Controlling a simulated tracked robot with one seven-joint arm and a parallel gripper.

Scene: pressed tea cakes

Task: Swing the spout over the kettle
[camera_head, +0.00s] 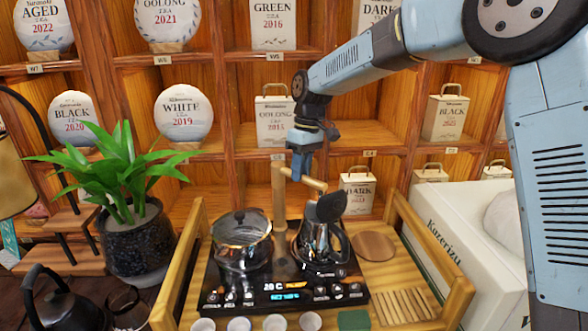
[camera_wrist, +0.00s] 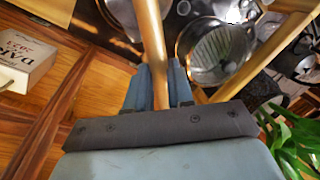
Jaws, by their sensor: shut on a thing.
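The brass-coloured spout (camera_head: 316,184) branches from the top of an upright post (camera_head: 279,205) at the back of the black stove. Its free end points right and toward the front, near the raised black lid of the kettle. The shiny kettle (camera_head: 318,243) stands on the right side of the stove, its lid tilted up. My gripper (camera_head: 299,172) is above the stove at the spout. In the wrist view my gripper (camera_wrist: 158,88) is shut on the spout tube (camera_wrist: 152,50), which runs between the two blue fingers. Whether the spout's end lies over the kettle's opening is unclear.
A lidded glass pot (camera_head: 242,240) stands on the stove's left. The stove's panel (camera_head: 285,297) is lit. A wooden tray rail (camera_head: 430,234) borders the right. Several cups (camera_head: 239,324) line the front. A plant (camera_head: 130,190) is left, a white box (camera_head: 460,235) right, shelves behind.

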